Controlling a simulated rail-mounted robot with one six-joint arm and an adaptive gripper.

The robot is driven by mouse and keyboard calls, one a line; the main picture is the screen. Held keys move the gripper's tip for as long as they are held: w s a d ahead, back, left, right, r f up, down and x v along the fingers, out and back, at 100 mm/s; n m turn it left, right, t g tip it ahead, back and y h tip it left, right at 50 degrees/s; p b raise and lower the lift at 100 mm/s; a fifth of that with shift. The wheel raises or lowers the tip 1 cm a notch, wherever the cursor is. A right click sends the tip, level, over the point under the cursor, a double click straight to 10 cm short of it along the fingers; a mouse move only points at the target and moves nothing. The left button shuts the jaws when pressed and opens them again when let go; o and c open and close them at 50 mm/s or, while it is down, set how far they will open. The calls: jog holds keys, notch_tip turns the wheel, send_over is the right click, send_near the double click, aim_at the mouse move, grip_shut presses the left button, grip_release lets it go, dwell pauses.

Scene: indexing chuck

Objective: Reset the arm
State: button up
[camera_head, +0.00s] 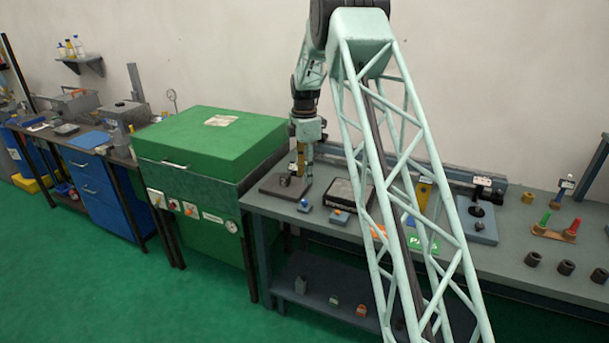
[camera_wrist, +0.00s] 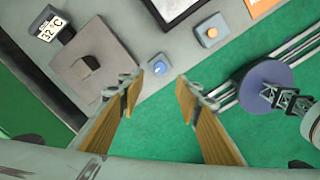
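My gripper (camera_head: 303,168) hangs at the end of my pale green arm, over the left end of the grey bench (camera_head: 520,217). In the wrist view my gripper (camera_wrist: 157,90) has its two tan-padded fingers wide apart, with nothing between them. A small box with a blue button (camera_wrist: 160,66) shows beyond the fingertips. A dark square plate with a raised block (camera_wrist: 92,70) lies to the left. In the head view the plate (camera_head: 272,190) is just below or beside the gripper; I cannot tell whether they touch. My arm's lattice link hides part of the bench.
A large green cabinet (camera_head: 205,130) stands close left of the gripper. An orange-button box (camera_wrist: 212,30) and a digital display (camera_wrist: 50,28) are near the plate. A blue plate with a dark fixture (camera_head: 478,218), red and green pieces and several dark rings (camera_head: 566,267) stand to the right.

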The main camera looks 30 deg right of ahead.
jog(key=shift+r, duration=0.1)
dwell(0.3)
jog(key=s+a+r+m+t+b, duration=0.1)
jog(key=s+a+r+m, duration=0.2)
jog(key=s+a+r, duration=0.55)
jog(key=s+a+r+m+b, duration=0.25)
jog(key=s+a+r, duration=0.25)
jog(key=s+r, duration=0.6)
jog(key=s+a+r+m+t, duration=0.15)
jog(key=s+a+r, duration=0.25)
jog(key=s, duration=0.4)
jog(key=s+a+r+m, duration=0.3)
jog(key=s+r, duration=0.2)
jog(key=s, duration=0.3)
jog(key=s+a+f+m+b, duration=0.1)
jog(key=s+a+m, duration=0.1)
jog(key=s, duration=0.7)
jog(key=s+a+f+m+t+b, duration=0.1)
jog(key=s+a+f+m, duration=0.1)
jog(key=s, duration=0.8)
jog(key=s+a+f+m+b, duration=0.1)
jog(key=s+a+f+m, duration=0.1)
jog(key=s, duration=0.7)
jog(key=shift+s+f+m, duration=0.25)
jog(key=shift+m, duration=0.25)
